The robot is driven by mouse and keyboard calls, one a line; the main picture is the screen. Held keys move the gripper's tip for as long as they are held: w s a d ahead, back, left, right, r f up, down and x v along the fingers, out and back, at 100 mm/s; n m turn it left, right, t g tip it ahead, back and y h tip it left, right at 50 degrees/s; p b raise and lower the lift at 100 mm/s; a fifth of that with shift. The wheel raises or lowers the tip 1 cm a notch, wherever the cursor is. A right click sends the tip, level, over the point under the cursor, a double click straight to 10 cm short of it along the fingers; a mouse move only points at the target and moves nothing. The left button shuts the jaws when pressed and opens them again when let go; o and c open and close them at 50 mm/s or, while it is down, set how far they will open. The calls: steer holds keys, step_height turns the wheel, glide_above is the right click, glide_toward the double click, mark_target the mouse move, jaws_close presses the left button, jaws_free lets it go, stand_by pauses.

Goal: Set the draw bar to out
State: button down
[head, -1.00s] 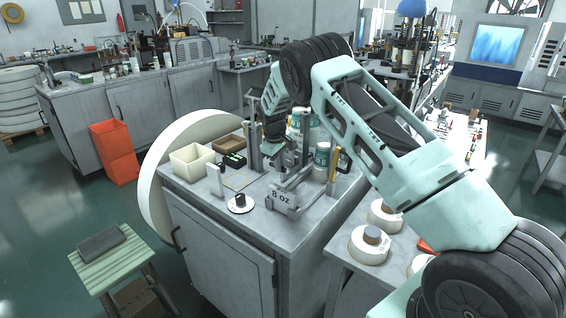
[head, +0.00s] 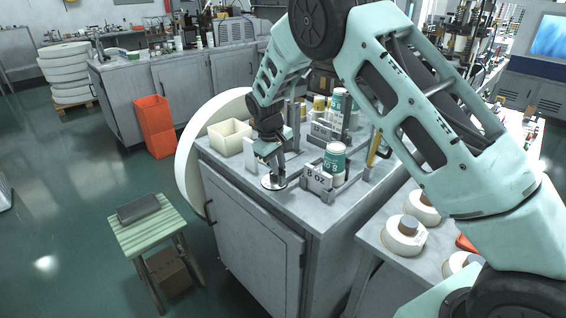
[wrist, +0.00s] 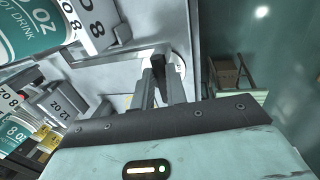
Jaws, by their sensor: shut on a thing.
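My gripper (head: 270,164) points down at the front corner of the grey cabinet top. It is shut on a dark knob (wrist: 158,64) above a round white dial (head: 274,183). The dial also shows beside the fingers in the wrist view (wrist: 180,66). The fingers hide most of the knob, and its setting cannot be read. I cannot tell for sure which part is the draw bar. Right of the gripper stands a block marked 8 OZ (head: 318,178), with a teal and white cup (head: 334,162) behind it.
A cream bin (head: 230,137) stands left of my arm on the cabinet top. More cups (head: 338,100) and size blocks stand behind. A stool with a dark pad (head: 138,208) is on the floor at left. White rolls (head: 404,236) lie on the lower bench at right.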

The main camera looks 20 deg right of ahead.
steer(key=shift+a, duration=0.25)
steer(key=c, duration=1.4)
jaws_free()
steer(key=shift+s+a, duration=0.1)
steer(key=s+a+r+b, duration=0.1)
steer(key=a+r+b, duration=0.2)
steer(key=r, duration=1.4)
steer(key=shift+b, duration=0.55)
